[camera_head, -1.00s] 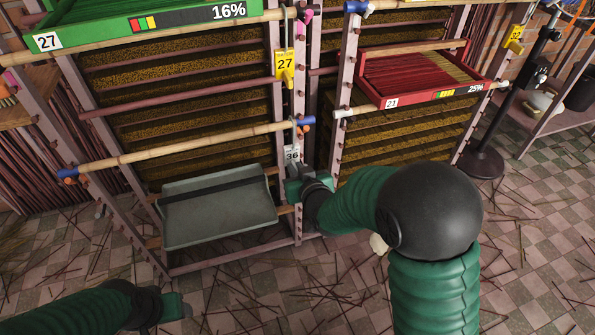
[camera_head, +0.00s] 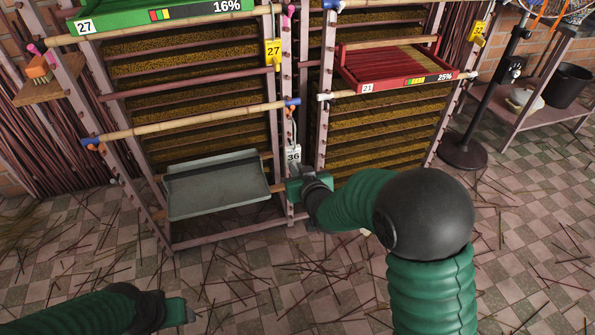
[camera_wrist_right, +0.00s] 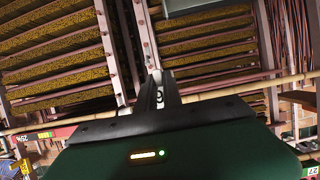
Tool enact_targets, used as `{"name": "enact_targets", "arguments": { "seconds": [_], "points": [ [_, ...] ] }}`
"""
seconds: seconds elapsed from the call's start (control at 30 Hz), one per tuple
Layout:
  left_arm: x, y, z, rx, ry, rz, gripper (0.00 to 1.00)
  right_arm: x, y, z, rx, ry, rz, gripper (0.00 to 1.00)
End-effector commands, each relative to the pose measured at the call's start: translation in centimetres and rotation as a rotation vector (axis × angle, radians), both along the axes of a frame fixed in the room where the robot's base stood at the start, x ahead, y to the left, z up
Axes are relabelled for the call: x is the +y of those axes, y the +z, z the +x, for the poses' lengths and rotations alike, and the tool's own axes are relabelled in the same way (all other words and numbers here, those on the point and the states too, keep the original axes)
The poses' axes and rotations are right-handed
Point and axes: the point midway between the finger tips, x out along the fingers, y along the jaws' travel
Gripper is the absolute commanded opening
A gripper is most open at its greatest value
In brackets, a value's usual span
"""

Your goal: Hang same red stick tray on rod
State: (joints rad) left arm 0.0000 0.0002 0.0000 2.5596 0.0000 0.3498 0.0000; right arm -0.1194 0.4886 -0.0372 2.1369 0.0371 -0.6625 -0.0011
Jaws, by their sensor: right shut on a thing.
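My right gripper (camera_head: 292,188) is shut on a white tag (camera_head: 293,156) marked 36. The tag stands upright above the fingers, beside the post between the two racks and below the blue-capped end of a bamboo rod (camera_head: 195,123). The tag is apart from that rod end. In the right wrist view the dark fingers (camera_wrist_right: 157,88) reach toward the racks, and the tag is hard to make out. A red tray of red sticks (camera_head: 410,82), marked 21 and 25%, sits on the right rack. My left gripper (camera_head: 180,313) is low at the left, its jaw opening unclear.
A grey tray (camera_head: 218,205) sits low in the left rack, just left of my right gripper. A yellow tag (camera_head: 273,54) marked 27 hangs above. A green tray (camera_head: 165,20) is at the top left. Loose sticks litter the tiled floor. A black stand (camera_head: 463,152) is at right.

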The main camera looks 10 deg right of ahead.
Motion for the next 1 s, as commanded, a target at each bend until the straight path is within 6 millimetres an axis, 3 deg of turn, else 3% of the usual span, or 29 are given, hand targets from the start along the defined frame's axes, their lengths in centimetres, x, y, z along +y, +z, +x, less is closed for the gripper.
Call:
{"name": "enact_targets", "arguments": {
  "seconds": [0.27, 1.0],
  "points": [
    [0.0, 0.6, 0.0, 0.000, 0.000, 0.000, 0.60, 0.0, 0.7, -0.6, 0.001, 0.000, 0.000, 0.00],
    [0.0, 0.7, 0.0, 0.000, 0.000, 0.000, 0.60, -0.4, 0.7, -7.7, 0.001, 0.000, 0.000, 0.00]
  ]
}}
